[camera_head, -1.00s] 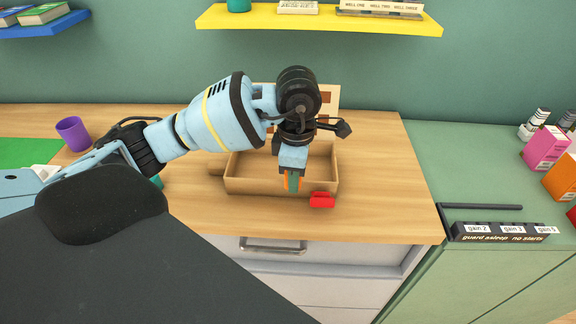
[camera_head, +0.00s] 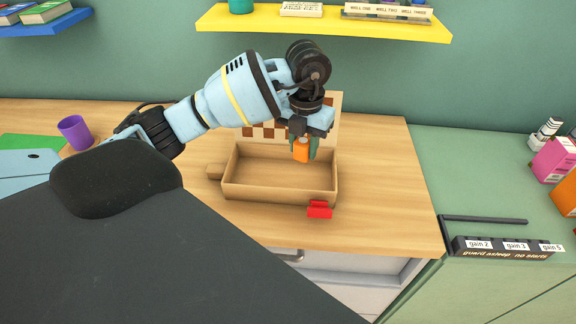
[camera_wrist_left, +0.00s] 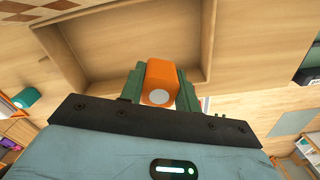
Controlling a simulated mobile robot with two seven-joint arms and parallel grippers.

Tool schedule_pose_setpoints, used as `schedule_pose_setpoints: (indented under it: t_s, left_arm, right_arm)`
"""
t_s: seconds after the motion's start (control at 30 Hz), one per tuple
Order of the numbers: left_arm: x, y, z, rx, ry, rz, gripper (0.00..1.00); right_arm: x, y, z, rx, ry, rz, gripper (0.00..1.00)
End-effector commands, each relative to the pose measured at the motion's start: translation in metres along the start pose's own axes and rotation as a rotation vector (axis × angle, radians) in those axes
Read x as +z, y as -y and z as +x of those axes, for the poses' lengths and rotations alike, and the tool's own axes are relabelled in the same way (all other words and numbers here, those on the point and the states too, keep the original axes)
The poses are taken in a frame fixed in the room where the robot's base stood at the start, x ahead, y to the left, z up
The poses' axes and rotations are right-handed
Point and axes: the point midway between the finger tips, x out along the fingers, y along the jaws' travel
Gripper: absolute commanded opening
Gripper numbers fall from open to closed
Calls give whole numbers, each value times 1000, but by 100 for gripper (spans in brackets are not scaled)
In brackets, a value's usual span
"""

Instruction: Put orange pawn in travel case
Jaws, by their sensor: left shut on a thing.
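The orange pawn (camera_head: 302,150) is held between the fingers of my left gripper (camera_head: 304,150), which is shut on it. In the left wrist view the orange pawn (camera_wrist_left: 159,82) sits between the two green fingers, with a pale round spot facing the camera. The travel case (camera_head: 262,194) is an open tan box on the wooden counter, with a checkered lid (camera_head: 262,132) raised behind it. The gripper and pawn appear above the right part of the case. The case's inside (camera_wrist_left: 110,40) looks empty where it shows. My right gripper is not in view.
A red clip-like piece (camera_head: 319,210) is at the case's front right. A purple cup (camera_head: 75,132) stands at the left on the counter. A yellow shelf (camera_head: 320,22) hangs above. A black labelled rack (camera_head: 505,246) lies on the green cabinet at right.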

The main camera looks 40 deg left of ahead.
Motion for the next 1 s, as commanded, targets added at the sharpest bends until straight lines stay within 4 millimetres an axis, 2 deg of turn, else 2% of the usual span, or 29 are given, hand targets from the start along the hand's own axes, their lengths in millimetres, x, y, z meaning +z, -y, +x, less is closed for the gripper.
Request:
schedule_pose_setpoints:
  t_s: [0.1, 0.3, 0.57, 0.87, 1.0]
  left_arm:
    - [-2, 0, 23, 1, -6, 1, 10]
    - [-1, 0, 51, 2, -4, 2, 10]
    - [-1, 0, 58, 1, -2, 3, 10]
    - [-2, 0, 91, 0, -5, 4, 10]
    - [-1, 0, 94, 1, -1, 4, 10]
  right_arm:
    - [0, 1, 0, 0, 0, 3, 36]
    - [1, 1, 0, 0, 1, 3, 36]
    - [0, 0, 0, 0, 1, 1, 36]
    - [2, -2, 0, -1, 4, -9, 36]
    - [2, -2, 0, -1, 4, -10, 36]
